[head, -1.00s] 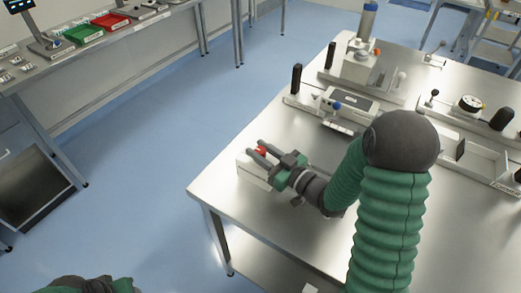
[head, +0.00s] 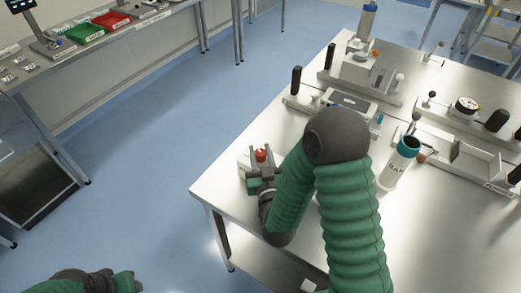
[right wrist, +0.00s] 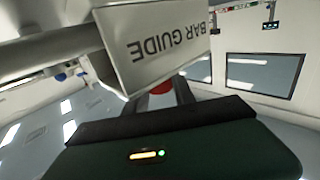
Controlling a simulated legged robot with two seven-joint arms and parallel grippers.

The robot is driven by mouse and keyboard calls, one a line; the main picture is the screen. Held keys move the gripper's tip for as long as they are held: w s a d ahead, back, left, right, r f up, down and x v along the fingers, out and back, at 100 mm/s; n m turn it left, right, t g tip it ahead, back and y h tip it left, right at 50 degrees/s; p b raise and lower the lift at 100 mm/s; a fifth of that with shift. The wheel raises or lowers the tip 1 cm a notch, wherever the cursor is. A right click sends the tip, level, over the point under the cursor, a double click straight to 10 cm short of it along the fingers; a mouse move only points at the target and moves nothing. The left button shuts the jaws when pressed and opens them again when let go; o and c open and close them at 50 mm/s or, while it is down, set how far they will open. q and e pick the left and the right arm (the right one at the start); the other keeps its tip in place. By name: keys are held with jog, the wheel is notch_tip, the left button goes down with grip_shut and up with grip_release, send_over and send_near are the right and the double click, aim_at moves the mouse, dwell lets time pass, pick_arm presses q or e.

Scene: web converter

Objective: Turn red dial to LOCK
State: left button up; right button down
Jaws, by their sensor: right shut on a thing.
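The red dial (head: 261,155) is on a small white box (head: 244,162) near the left edge of the steel table (head: 216,187). My right gripper (head: 261,163) is shut on the dial, its fingers pointing toward the back of the table. In the right wrist view the red dial (right wrist: 162,87) shows between the fingers, partly hidden by the white box (right wrist: 160,45) marked "BAR GUIDE". No LOCK mark can be read. My left gripper (head: 100,281) is low at the bottom left, away from the table; its fingers are unclear.
A white bottle with a teal rim (head: 398,165) stands right of my right arm. White fixtures with black handles (head: 294,82) line the back and right of the table. A side bench with red (head: 110,20) and green trays stands at far left.

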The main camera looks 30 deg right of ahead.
jog(key=m+g+h, duration=0.1)
jog(key=m+h, duration=0.1)
jog(key=h, duration=0.1)
jog(key=m+g+h+b, duration=0.1)
jog(key=m+g+h, duration=0.1)
jog(key=h, duration=0.1)
jog(key=shift+a+f+m, duration=0.15)
jog(key=shift+a+m, duration=0.05)
jog(key=shift+m, duration=0.1)
jog(key=m+g+h, duration=0.4)
jog(key=g, duration=0.2)
jog(key=shift+m+h, duration=0.3)
jog(key=shift+h, duration=0.1)
jog(key=m+g+h, duration=0.1)
jog(key=m+g, duration=0.1)
jog(key=g, duration=0.1)
jog(key=m+g+h, duration=0.1)
jog(key=m+g, duration=0.1)
jog(key=g, duration=0.2)
jog(key=shift+d, duration=0.1)
jog(key=shift+m+g+y+p, duration=0.3)
jog(key=shift+m+g, duration=1.9)
jog(key=shift+g, duration=0.7)
jog(key=c, duration=1.1)
grip_release()
jog(key=shift+w+g, duration=0.1)
jog(key=shift+g, duration=0.2)
jog(key=shift+o, duration=0.2)
jog(key=shift+d, duration=0.1)
